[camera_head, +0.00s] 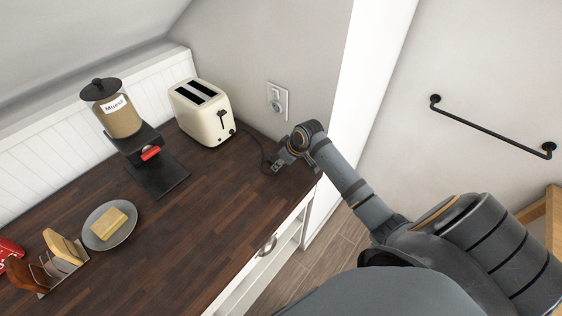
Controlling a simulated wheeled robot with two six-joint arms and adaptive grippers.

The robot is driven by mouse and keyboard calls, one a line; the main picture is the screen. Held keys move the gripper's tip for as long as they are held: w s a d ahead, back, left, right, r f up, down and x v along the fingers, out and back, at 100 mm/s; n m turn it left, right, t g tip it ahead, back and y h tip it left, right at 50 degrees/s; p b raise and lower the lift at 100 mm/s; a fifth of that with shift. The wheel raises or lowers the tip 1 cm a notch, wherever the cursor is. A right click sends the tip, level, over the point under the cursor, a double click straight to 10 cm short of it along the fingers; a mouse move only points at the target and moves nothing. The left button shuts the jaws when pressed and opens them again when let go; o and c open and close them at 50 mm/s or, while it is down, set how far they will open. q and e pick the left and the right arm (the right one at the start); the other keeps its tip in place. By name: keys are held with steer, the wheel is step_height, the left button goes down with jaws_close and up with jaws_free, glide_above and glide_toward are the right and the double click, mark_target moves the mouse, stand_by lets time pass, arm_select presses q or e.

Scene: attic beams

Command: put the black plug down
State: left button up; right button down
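My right gripper (279,162) reaches in from the right, low over the right end of the dark wooden counter (205,240). It looks shut on the black plug (274,168), which is small and mostly hidden by the fingers. A thin black cord runs from behind the cream toaster (203,112) to the fingertips. I cannot tell whether the plug touches the counter. My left gripper is not in view.
A white wall outlet (278,101) is above the gripper. A muesli dispenser (118,110), a plate with a yellow block (110,226) and a toast rack (50,268) stand to the left. The counter's middle is clear; its front edge is close to my arm.

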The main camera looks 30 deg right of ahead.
steer(key=c, duration=1.4)
jaws_free()
steer(key=shift+s+d+f, duration=0.15)
steer(key=shift+f, duration=0.2)
steer(key=shift+o, duration=2.1)
steer(key=shift+w+d+f, duration=0.15)
steer(key=shift+w, duration=0.3)
steer(key=shift+s+r, duration=0.1)
steer(key=shift+r, duration=0.5)
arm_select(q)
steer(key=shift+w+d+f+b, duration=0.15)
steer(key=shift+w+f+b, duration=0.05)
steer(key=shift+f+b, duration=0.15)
arm_select(e)
steer(key=v, duration=1.2)
steer(key=shift+r, duration=0.25)
